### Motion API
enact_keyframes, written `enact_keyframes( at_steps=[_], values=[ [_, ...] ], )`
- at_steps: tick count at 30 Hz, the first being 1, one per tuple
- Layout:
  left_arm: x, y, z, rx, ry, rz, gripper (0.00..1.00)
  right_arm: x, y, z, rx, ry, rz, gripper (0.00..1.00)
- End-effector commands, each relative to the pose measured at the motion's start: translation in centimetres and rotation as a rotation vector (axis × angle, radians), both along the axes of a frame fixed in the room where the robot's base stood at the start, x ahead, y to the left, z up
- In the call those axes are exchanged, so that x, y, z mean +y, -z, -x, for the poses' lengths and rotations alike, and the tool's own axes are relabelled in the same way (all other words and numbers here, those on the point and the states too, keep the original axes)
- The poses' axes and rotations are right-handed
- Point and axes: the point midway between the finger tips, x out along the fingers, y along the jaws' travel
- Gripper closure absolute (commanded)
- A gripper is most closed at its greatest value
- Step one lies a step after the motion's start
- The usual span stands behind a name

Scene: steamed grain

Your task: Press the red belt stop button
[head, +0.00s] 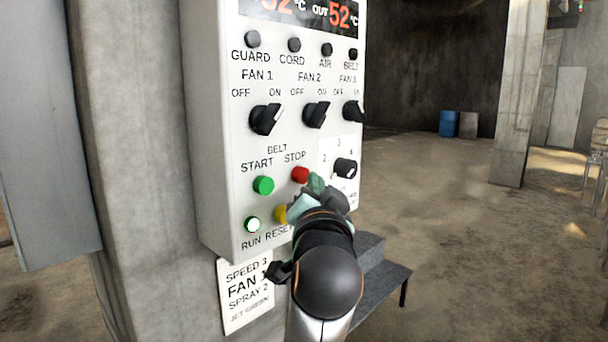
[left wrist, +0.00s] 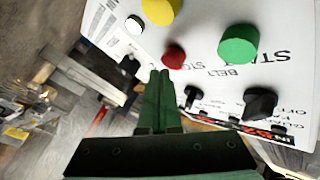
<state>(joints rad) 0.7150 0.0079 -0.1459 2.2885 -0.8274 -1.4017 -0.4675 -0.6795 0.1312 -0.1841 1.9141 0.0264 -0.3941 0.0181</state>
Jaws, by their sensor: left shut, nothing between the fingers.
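The red belt stop button (head: 300,174) sticks out of a white control panel (head: 225,130), under the word STOP. It also shows in the left wrist view (left wrist: 174,56), just past the fingertips. My left gripper (head: 316,183) is shut and empty, its green fingertips pointing at the panel close to the right of the red button in the head view. The wrist view shows the closed fingers (left wrist: 160,75) just short of the button's left side. I cannot tell whether they touch it. My right gripper is not in view.
The green start button (head: 263,185) sits left of the red one. A black speed dial (head: 345,168) is to the right. Fan knobs (head: 265,118) are above.

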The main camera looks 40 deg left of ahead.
Motion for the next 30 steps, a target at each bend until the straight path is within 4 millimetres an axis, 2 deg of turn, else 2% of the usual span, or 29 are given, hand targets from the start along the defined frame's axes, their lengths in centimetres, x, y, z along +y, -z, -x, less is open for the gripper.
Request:
enact_keyframes(
  at_steps=[30],
  values=[
    [0.94,-0.03,-0.06,-0.001,-0.001,0.000,1.00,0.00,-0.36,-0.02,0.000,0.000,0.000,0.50]
  ],
)
